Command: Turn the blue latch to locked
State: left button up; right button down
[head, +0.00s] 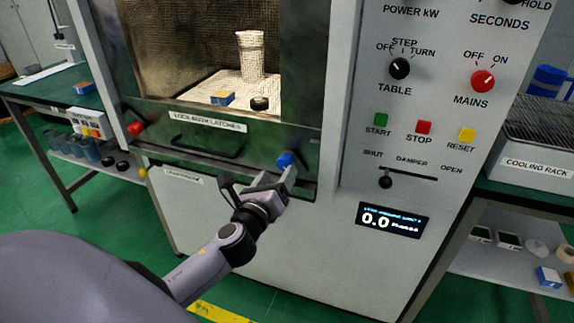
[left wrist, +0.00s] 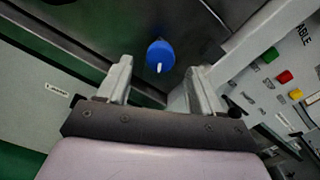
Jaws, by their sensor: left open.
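The blue latch (head: 285,160) is a round knob at the lower right of the microwave door. It also shows in the left wrist view (left wrist: 160,56), with a short white mark on its face pointing toward the gripper. My left gripper (head: 262,182) is open and empty just below and in front of the latch. In the left wrist view, the two fingers of my left gripper (left wrist: 160,82) stand apart on either side of the line to the latch, which lies beyond their tips. A red latch (head: 135,129) sits at the door's lower left. My right gripper is not in view.
A dark handle (head: 208,150) runs along the door's bottom, under a latch label (head: 208,122). The control panel with a red mains knob (head: 482,81) and damper slider (head: 386,182) stands to the right. Inside are a white mesh-like cup (head: 250,57) and small boxes.

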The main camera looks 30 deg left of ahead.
aim_at(283, 166)
pick_arm(q)
jog(key=shift+x, duration=2.9)
jog(key=c, duration=1)
